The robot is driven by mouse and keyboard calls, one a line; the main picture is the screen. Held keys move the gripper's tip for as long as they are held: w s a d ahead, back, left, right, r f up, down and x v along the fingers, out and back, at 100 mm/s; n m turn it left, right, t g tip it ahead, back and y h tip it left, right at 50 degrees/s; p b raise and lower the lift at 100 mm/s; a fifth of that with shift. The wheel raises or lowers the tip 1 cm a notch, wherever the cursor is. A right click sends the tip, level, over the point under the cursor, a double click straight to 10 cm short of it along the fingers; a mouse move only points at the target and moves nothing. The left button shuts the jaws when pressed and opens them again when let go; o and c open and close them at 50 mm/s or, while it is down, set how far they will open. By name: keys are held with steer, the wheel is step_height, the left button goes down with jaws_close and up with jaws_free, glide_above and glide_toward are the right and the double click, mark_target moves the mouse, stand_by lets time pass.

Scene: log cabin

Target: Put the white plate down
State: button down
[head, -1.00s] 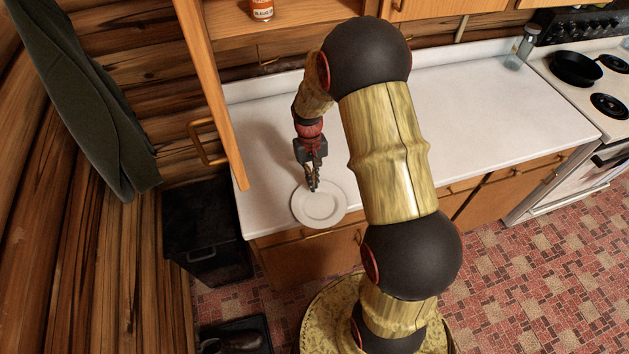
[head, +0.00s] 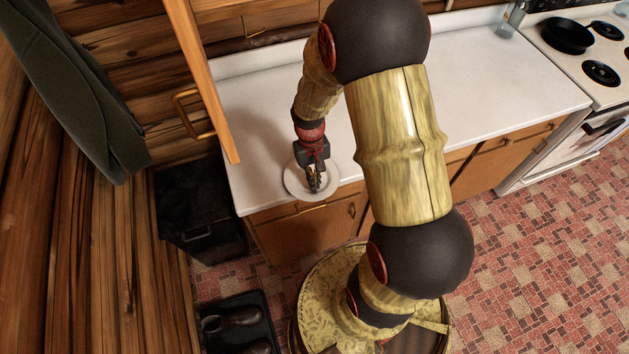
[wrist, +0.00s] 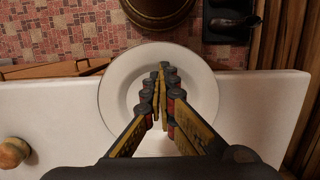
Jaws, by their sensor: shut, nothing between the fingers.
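The white plate (head: 294,184) lies flat at the front edge of the white counter (head: 470,90), left of my arm. In the wrist view the plate (wrist: 117,82) reaches past the counter's edge toward the floor side. My gripper (head: 313,188) is over the plate, pointing down, with its fingers shut and nothing between them. The fingers hide part of the plate.
An open cabinet door (head: 200,75) hangs above the counter's left end. A round brown wooden thing (wrist: 14,152) is on the counter in the wrist view. A stove with a black pan (head: 567,35) stands at right. A black bin (head: 195,210) and boot tray (head: 262,305) are at left.

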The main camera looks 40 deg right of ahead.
steer(key=shift+s+f, duration=0.2)
steer(key=shift+f, duration=0.05)
steer(key=w+d, duration=0.1)
steer(key=w, duration=0.2)
steer(key=w+d, duration=0.1)
steer(key=w, duration=0.6)
steer(key=shift+d, duration=0.4)
steer(key=shift+s, duration=0.1)
steer(key=shift+w+r+p, duration=0.2)
steer(key=shift+r+p, duration=0.5)
steer(key=w+d, duration=0.1)
steer(key=w, duration=0.2)
steer(key=w+d, duration=0.1)
steer(key=w, duration=0.3)
steer(key=w+d, duration=0.1)
steer(key=w, duration=0.3)
steer(key=shift+w+d, duration=0.15)
steer(key=shift+w, duration=0.05)
